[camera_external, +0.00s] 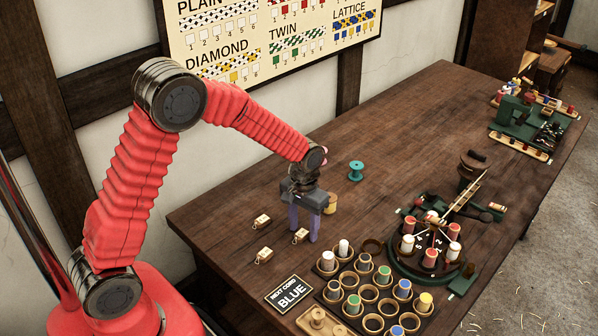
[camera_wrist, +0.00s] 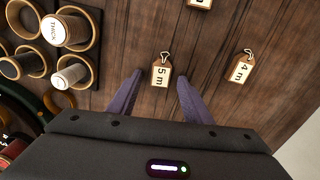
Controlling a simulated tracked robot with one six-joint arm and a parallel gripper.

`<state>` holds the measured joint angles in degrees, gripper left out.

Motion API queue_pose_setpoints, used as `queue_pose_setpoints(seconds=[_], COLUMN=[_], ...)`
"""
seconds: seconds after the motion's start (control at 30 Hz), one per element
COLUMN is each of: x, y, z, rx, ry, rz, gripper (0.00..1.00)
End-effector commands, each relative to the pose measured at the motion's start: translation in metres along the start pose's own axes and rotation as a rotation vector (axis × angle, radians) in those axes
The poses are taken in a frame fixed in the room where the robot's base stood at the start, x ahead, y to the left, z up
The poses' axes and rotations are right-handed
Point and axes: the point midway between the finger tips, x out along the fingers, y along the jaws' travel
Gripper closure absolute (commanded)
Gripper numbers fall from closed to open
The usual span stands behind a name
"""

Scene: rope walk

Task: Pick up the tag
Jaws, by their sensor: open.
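Three small cream tags with metal clips lie on the dark wooden table. One tag (camera_external: 300,236) is right by my fingers; in the wrist view a tag reading "5 m" (camera_wrist: 161,75) shows between the fingertips. A second tag reads "4 m" (camera_wrist: 239,70), to the right in the wrist view. Another tag (camera_wrist: 199,3) is cut off at the top edge. The other two tags in the external view are at the left (camera_external: 262,221) and nearer the front (camera_external: 264,256). My gripper (camera_external: 304,233) points down, open, with purple fingers and nothing held.
A wooden rack of round cups (camera_external: 368,292) with spools stands right of my gripper, beside a "NEXT CORD BLUE" sign (camera_external: 288,293). A green round braiding stand (camera_external: 430,262) is farther right. The table's far middle is clear.

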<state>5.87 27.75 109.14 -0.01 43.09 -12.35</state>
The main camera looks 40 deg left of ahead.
Motion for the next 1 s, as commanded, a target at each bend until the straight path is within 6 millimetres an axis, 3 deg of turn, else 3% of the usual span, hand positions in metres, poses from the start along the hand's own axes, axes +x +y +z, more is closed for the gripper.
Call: queue_pose_setpoints(seconds=[0.37,1.0], x=[-0.0003,-0.0003], y=[0.0,0.0], z=[0.0,0.0], rx=[0.0,0.0], ry=[0.0,0.0], rz=[0.0,0.0], gripper=[0.55,0.98])
